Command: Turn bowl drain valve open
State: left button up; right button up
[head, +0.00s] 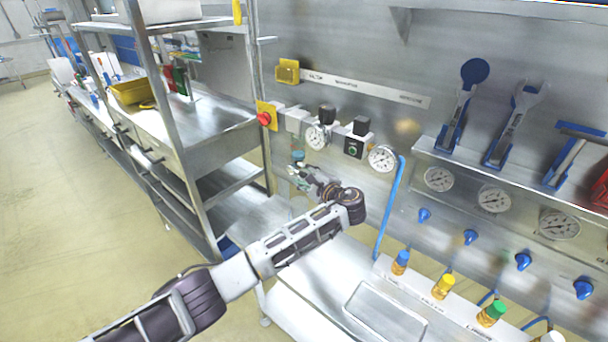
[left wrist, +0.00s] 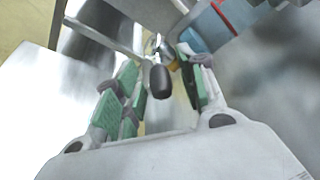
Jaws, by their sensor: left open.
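In the left wrist view a dark, rounded knob or handle end (left wrist: 160,78) shows between the two green-padded fingers of my left gripper (left wrist: 163,85). It joins a thin metal stem with a small brass-coloured part beside it. I cannot tell whether it touches a finger. The fingers are open. The bowl and the valve body are not clearly visible in the head view. My right gripper is not in view.
A blue hose (head: 389,210) hangs to the right. A steel shelf rack (head: 185,120) stands left.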

pick_arm(q)
jog(key=shift+w+a, duration=0.15)
jog(key=shift+w, duration=0.1)
jog(key=shift+f, duration=0.1)
grip_shut()
